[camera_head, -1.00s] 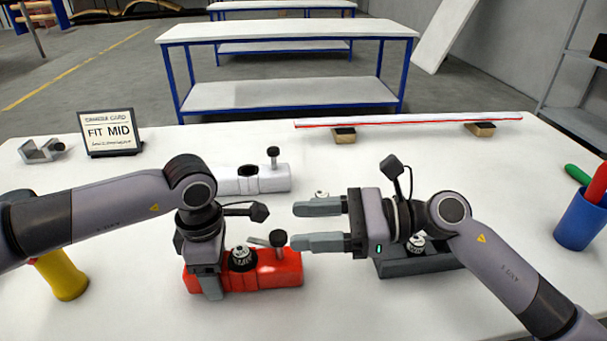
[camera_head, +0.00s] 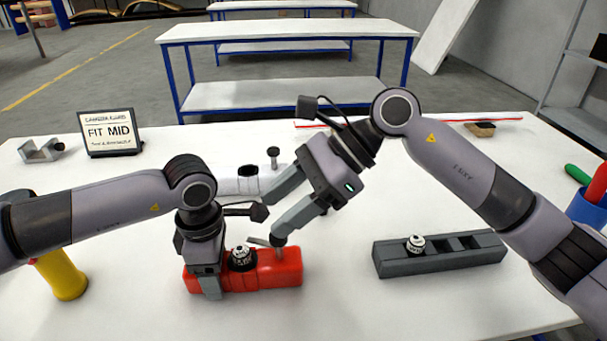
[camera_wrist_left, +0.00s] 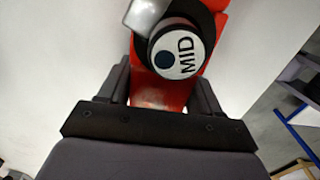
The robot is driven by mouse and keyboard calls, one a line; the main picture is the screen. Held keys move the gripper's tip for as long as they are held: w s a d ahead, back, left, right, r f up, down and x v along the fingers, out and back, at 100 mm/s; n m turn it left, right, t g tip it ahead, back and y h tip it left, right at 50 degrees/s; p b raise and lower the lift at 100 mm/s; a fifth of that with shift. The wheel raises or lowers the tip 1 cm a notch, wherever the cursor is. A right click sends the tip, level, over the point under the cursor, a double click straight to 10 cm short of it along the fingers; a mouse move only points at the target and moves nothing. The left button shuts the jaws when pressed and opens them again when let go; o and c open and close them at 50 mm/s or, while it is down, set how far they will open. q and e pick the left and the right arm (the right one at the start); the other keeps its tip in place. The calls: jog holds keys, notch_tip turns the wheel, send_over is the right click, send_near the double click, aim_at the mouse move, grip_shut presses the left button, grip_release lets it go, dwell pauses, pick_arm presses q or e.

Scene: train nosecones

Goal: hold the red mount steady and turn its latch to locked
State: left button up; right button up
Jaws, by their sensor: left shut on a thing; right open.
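The red mount (camera_head: 285,275) lies on the white table, front centre. A cone marked MID (camera_wrist_left: 180,50) sits in it; it also shows in the head view (camera_head: 242,258). My left gripper (camera_head: 209,284) is shut on the mount's left end, with a finger on either side in the left wrist view. The silver latch arm (camera_head: 258,241) reaches over beside the cone and shows in the left wrist view (camera_wrist_left: 148,14). My right gripper (camera_head: 273,219) is open above the mount's right part. Its lower fingertip is at the latch post and hides the knob; contact is unclear.
A white mount (camera_head: 240,183) with its own post stands behind, partly hidden by the right gripper. A grey rack (camera_head: 468,250) with one cone is at right. A FIT MID sign (camera_head: 108,132), a yellow object (camera_head: 62,276) and a blue cup (camera_head: 588,212) stand around.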

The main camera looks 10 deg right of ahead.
jog(key=shift+w+d+r+m+t+h, duration=0.2)
jog(key=shift+d+r+h, duration=0.35)
jog(key=shift+h, duration=0.5)
jog(key=shift+w+d+r+t+h, duration=0.15)
jog(key=shift+w+d+r+h, duration=0.35)
jog(key=shift+h, duration=0.5)
jog(key=shift+w+d+r+m+t+h, duration=0.15)
jog(key=shift+d+r+h, duration=0.25)
jog(key=shift+r+h, duration=0.45)
jog(key=shift+f, duration=0.2)
